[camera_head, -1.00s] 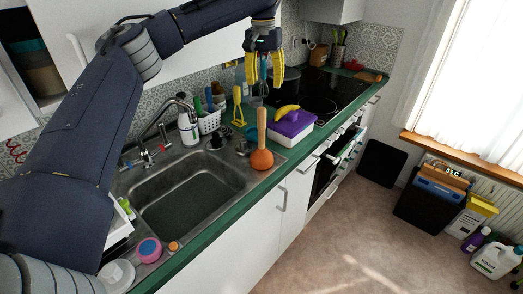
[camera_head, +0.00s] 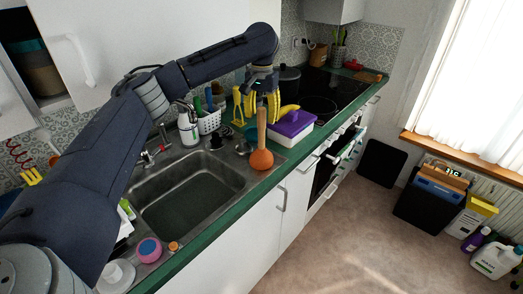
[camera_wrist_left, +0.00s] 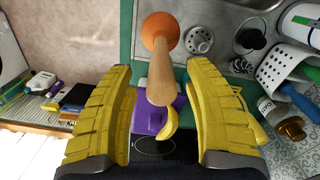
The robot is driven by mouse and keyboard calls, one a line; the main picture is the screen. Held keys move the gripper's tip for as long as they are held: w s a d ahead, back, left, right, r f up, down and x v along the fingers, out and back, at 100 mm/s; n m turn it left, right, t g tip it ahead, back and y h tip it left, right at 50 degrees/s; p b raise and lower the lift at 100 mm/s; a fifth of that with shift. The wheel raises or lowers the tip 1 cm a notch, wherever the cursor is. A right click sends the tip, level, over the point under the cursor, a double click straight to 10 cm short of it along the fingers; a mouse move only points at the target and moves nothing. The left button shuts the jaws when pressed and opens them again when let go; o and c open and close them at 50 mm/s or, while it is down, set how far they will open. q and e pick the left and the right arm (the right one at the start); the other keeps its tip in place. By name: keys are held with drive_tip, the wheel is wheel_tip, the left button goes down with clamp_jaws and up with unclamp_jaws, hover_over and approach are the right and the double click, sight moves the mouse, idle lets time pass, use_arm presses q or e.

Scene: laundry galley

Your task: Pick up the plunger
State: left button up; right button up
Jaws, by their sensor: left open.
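The plunger has an orange cup and an upright wooden handle. In the head view the plunger (camera_head: 262,158) stands at the right edge of the sink, on the counter's front side. My left gripper (camera_head: 262,112) has yellow fingers and is above and around the top of the handle. In the left wrist view the plunger handle (camera_wrist_left: 161,75) points up between the two spread yellow fingers of my left gripper (camera_wrist_left: 165,115), with gaps on both sides. The gripper is open and holds nothing. My right gripper is not seen.
A purple-lidded box (camera_head: 293,124) with a banana (camera_head: 288,110) on it stands close to the right of the plunger. A white utensil basket (camera_head: 209,122) and a soap bottle (camera_head: 188,129) stand behind the sink (camera_head: 190,195).

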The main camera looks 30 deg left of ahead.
sight(261, 129)
use_arm(q)
drive_tip(key=shift+a+f, duration=0.1)
drive_tip(key=shift+f, duration=2.75)
drive_tip(key=shift+c, duration=0.5)
clamp_jaws()
